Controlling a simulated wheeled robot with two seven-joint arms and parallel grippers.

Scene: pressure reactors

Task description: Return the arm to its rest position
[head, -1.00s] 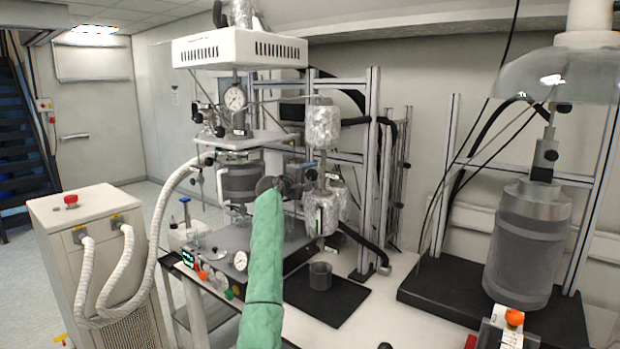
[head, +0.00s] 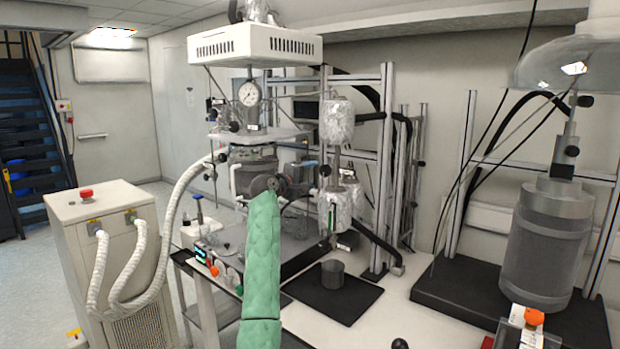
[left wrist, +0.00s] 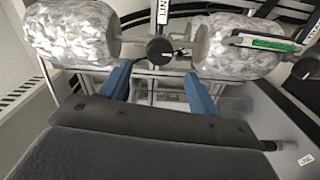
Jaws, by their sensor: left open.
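My left arm (head: 262,270), in a green quilted sleeve, reaches up from the bottom of the head view toward the reactor stand. Its dark gripper end (head: 266,184) shows small in front of the reactor vessel (head: 252,170); its fingers cannot be made out there. In the left wrist view the two blue fingers of my left gripper (left wrist: 158,88) stand apart with nothing held between them. Beyond them are two foil-wrapped cylinders (left wrist: 72,32) and a dark round knob (left wrist: 159,48). My right gripper is not in view.
A white cabinet (head: 100,225) with corrugated hoses stands left. The foil-wrapped cylinders (head: 337,122) and metal frame posts (head: 384,160) are close right of my arm. A grey cup (head: 332,273) sits on a black mat (head: 340,305). A large grey vessel (head: 548,245) stands at right.

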